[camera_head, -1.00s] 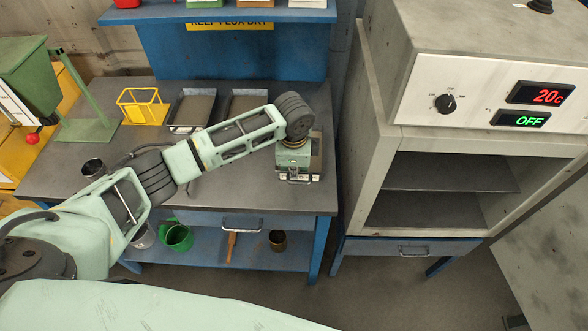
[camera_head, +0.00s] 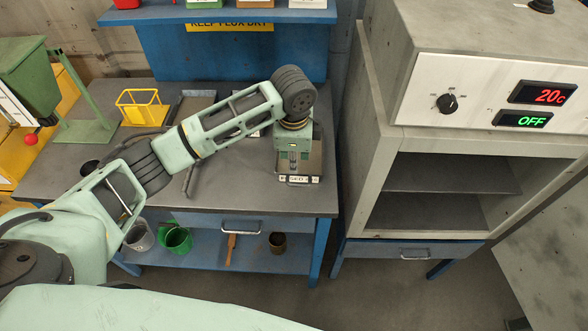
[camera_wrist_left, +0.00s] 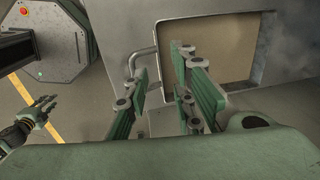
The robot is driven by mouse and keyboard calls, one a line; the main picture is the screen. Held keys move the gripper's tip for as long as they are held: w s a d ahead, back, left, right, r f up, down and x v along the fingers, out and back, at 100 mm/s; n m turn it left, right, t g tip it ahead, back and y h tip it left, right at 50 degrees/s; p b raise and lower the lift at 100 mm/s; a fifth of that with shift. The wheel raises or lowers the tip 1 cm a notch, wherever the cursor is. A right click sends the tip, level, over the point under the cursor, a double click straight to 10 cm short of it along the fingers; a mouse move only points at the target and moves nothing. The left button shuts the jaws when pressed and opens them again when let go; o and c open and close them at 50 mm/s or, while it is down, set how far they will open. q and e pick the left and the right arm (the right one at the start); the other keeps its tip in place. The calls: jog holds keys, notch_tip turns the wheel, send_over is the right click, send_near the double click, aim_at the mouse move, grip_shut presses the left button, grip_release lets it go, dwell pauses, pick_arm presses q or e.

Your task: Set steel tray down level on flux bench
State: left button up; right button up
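The steel tray (camera_head: 314,160) lies on the right part of the dark flux bench (camera_head: 240,190), with its label and handle toward the front edge. It looks flat on the top, though my gripper covers part of it. In the left wrist view its tan inside (camera_wrist_left: 218,50), metal rim and bar handle (camera_wrist_left: 141,58) show. My left gripper (camera_head: 292,160) points down over the handle end. Its two fingers (camera_wrist_left: 160,75) stand apart, with the handle just beyond the gap. My right gripper (camera_wrist_left: 42,108) shows small at the left of the wrist view, its fingers apart.
A yellow wire rack (camera_head: 140,107) and a shallow tray (camera_head: 193,105) stand at the back of the bench. A grey oven (camera_head: 480,90) with an open chamber stands close on the right. Pots sit on the lower shelf (camera_head: 205,256).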

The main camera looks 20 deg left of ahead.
pick_arm(q)
jog(key=shift+s+r+b, duration=0.15)
jog(key=shift+s+r, duration=0.05)
jog(key=shift+r, duration=1.2)
jog(key=shift+s+r+b, duration=0.15)
jog(key=shift+r, duration=1.2)
